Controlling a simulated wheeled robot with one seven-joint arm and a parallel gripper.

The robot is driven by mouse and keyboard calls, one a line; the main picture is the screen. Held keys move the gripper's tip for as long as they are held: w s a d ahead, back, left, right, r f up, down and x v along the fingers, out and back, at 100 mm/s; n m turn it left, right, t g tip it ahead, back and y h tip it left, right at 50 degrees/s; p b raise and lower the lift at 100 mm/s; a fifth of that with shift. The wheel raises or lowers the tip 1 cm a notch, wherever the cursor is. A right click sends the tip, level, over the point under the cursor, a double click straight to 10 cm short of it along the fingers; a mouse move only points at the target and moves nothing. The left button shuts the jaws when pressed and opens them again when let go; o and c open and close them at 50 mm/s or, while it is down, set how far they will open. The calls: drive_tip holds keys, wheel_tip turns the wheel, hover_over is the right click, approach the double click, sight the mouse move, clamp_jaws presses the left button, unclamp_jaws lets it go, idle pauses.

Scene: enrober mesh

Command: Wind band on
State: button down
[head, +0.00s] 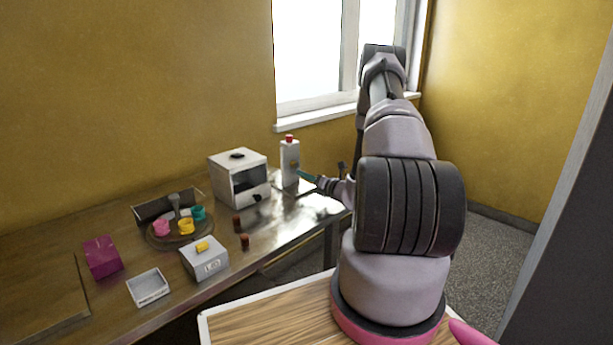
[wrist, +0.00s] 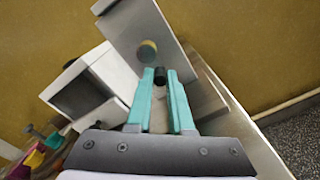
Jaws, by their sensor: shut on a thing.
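A pale upright unit (head: 290,160) with a red button (head: 289,138) on top stands at the far right end of the steel table. In the wrist view its pale face (wrist: 140,30) fills the upper middle, with a round brownish disc or hole (wrist: 147,52) in it. My gripper (head: 301,173) reaches to this unit from the right. Its teal fingers (wrist: 160,78) are shut on a small dark knob (wrist: 160,77) just in front of that face. How the knob joins the unit is hidden. I cannot make out a band clearly.
A white box with a dark opening (head: 229,168) stands left of the unit. A round tray (head: 160,240) holds pink, yellow and teal cups. A grey box (head: 211,267), an open white tray (head: 159,298), a magenta box (head: 101,265) and two small brown cylinders (head: 245,242) are nearer.

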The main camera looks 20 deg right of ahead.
drive_tip(key=m, duration=0.3)
drive_tip(key=shift+s+a+f+m, duration=0.1)
drive_tip(key=shift+s+a+m, duration=0.15)
drive_tip(key=shift+a+m, duration=0.15)
drive_tip(key=shift+s+a+m, duration=0.1)
drive_tip(key=shift+a+m, duration=0.1)
drive_tip(key=shift+m, duration=0.65)
drive_tip(key=shift+a+m, duration=0.2)
drive_tip(key=shift+m, duration=0.65)
drive_tip(key=c, duration=0.8)
unclamp_jaws()
drive_tip(key=shift+r, duration=0.25)
drive_tip(key=v, duration=1)
drive_tip(key=shift+s+d, duration=0.15)
drive_tip(key=shift+s, duration=0.25)
